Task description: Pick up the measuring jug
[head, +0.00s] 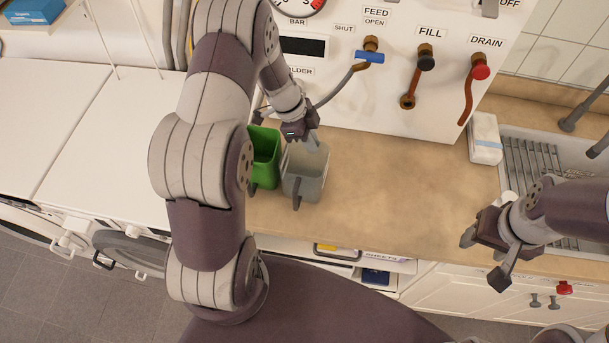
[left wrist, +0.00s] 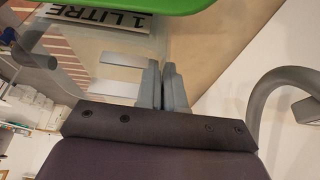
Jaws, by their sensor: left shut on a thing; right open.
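The measuring jug (head: 308,186) is a clear grey container with a dark handle, upright on the counter in the head view. In the left wrist view the clear jug (left wrist: 112,62) shows pale marks and a "1 LITRE" label. My left gripper (head: 314,143) reaches down to its far rim and is shut on its wall; the fingers (left wrist: 165,86) are close together there. I cannot tell whether its base has left the counter. My right gripper (head: 485,257) is open and empty, in front of the sink at the right.
A green container (head: 265,155) stands close at the jug's left. Behind is a white panel (head: 345,95) with valves and a grey hose (head: 338,88). A white pack (head: 485,138) stands by the sink (head: 515,130). The counter (head: 400,190) right of the jug is clear.

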